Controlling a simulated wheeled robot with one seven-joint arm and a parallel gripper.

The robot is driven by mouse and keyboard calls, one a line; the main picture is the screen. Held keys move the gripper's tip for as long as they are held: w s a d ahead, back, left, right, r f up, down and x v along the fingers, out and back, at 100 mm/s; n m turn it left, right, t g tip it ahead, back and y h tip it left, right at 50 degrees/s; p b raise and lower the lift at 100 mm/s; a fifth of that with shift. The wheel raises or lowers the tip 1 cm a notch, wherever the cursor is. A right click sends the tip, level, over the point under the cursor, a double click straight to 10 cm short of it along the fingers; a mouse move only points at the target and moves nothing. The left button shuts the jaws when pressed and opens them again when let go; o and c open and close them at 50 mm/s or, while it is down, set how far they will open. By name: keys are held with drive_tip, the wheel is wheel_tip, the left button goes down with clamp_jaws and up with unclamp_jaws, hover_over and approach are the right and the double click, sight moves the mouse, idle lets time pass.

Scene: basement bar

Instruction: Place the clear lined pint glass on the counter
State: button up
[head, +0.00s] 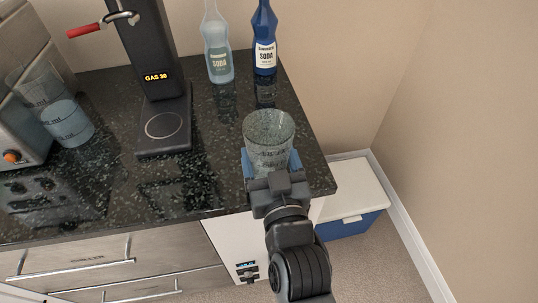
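The clear pint glass (268,132) with faint line markings is upright between the blue-padded fingers of my gripper (270,162). My gripper is closed around its lower part. The glass is over the right front part of the black speckled counter (221,164). I cannot tell whether its base touches the counter, as my gripper hides it.
A clear soda bottle (217,48) and a blue soda bottle (264,42) stand behind. A black tap tower (153,60) stands left of centre, with a measuring jug (63,112) farther left. A white-lidded blue cooler (352,208) is on the floor right of the counter.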

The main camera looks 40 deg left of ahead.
drive_tip(key=shift+f, duration=0.15)
drive_tip(key=o, duration=1.3)
drive_tip(key=shift+r, duration=0.25)
drive_tip(key=b+v, duration=0.1)
drive_tip(key=v, duration=1.1)
drive_tip(key=shift+f+b, duration=0.1)
drive_tip(key=shift+b, duration=0.3)
drive_tip(key=shift+d, duration=0.1)
